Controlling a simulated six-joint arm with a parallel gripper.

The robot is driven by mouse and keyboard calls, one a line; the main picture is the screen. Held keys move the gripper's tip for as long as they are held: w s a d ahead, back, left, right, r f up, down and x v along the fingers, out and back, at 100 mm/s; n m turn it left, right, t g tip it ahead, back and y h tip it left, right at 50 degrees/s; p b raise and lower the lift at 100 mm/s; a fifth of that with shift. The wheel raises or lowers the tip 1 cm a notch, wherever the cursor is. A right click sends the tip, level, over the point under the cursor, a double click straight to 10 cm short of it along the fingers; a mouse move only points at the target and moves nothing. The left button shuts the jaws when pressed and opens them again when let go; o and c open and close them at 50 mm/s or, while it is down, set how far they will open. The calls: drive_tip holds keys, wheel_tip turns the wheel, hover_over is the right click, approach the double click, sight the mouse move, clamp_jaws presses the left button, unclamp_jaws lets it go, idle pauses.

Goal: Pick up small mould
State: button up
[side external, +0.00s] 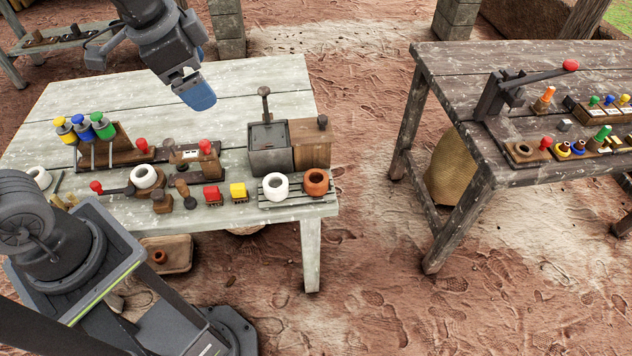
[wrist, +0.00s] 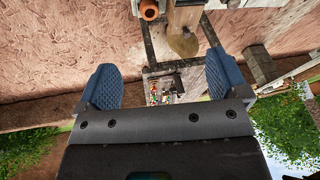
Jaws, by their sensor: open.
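No piece is clearly marked as the small mould. Small blocky pieces that could be it are a red block (side external: 212,196) and a yellow block (side external: 238,192), side by side near the front edge of the pale table. I cannot tell which, if either, is the mould. My gripper (side external: 197,92) hangs in the air above the back of the pale table, well apart from all the pieces. In the wrist view its two blue fingers (wrist: 162,82) stand wide apart with nothing held between them.
A dark table (side external: 460,70) with more tools stands at right.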

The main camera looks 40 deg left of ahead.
drive_tip(key=w+d+f+m+g, duration=0.2)
drive_tip(key=w+d+f+m, duration=0.3)
drive_tip(key=w, duration=0.4)
drive_tip(key=m+g, duration=0.2)
drive_tip(key=m, duration=0.7)
hover_over(317, 180)
drive_tip(key=s, duration=0.1)
drive_tip(key=f, duration=2.2)
drive_tip(key=shift+d, duration=0.35)
drive_tip(key=shift+d+f, duration=0.1)
drive_tip(key=shift+f, duration=3.1)
drive_tip(key=shift+c, duration=0.2)
drive_tip(key=c, duration=1)
